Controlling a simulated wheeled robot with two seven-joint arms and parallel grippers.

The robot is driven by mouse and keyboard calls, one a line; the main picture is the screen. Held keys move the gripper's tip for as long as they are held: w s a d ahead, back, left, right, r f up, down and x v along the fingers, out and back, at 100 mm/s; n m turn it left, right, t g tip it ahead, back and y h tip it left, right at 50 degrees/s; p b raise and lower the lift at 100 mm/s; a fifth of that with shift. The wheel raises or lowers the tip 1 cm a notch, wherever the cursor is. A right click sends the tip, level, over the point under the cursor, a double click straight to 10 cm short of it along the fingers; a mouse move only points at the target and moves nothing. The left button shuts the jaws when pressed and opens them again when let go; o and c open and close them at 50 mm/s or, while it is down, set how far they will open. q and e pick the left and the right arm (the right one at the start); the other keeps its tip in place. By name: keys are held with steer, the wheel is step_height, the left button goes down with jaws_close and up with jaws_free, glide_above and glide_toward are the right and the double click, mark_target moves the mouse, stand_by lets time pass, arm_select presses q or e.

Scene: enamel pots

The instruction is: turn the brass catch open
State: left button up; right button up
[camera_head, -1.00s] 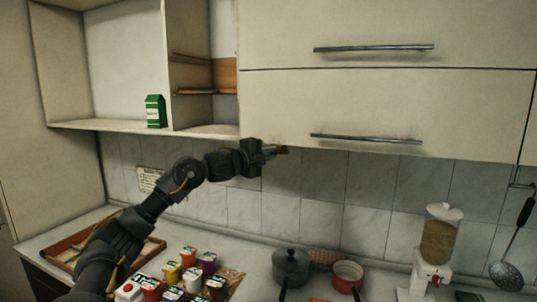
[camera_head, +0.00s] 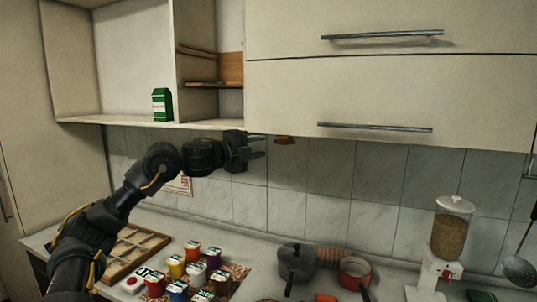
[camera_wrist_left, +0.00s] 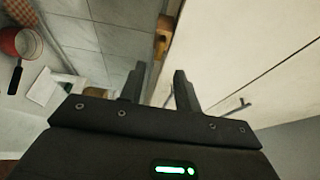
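The brass catch (camera_head: 284,140) sits at the lower edge of the closed lower cabinet door, near its left end. It also shows in the left wrist view (camera_wrist_left: 164,38), beyond my fingertips. My left gripper (camera_head: 265,147) is just left of the catch in the head view, with a small gap between. In the left wrist view my left gripper (camera_wrist_left: 159,70) has its two fingers apart and nothing between them. The catch's exact turn is too small to tell. My right gripper is in neither view.
An open shelf with a green carton (camera_head: 162,105) is at the upper left. On the counter stand a wooden tray (camera_head: 112,275), several colourful jars, a grey pot (camera_head: 297,262), a red pan (camera_head: 355,271) and a dispenser (camera_head: 450,235). The air between counter and cabinet is mostly clear.

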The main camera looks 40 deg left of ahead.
arm_select(q)
steer(key=shift+s+b, duration=0.5)
steer(key=shift+s, duration=1)
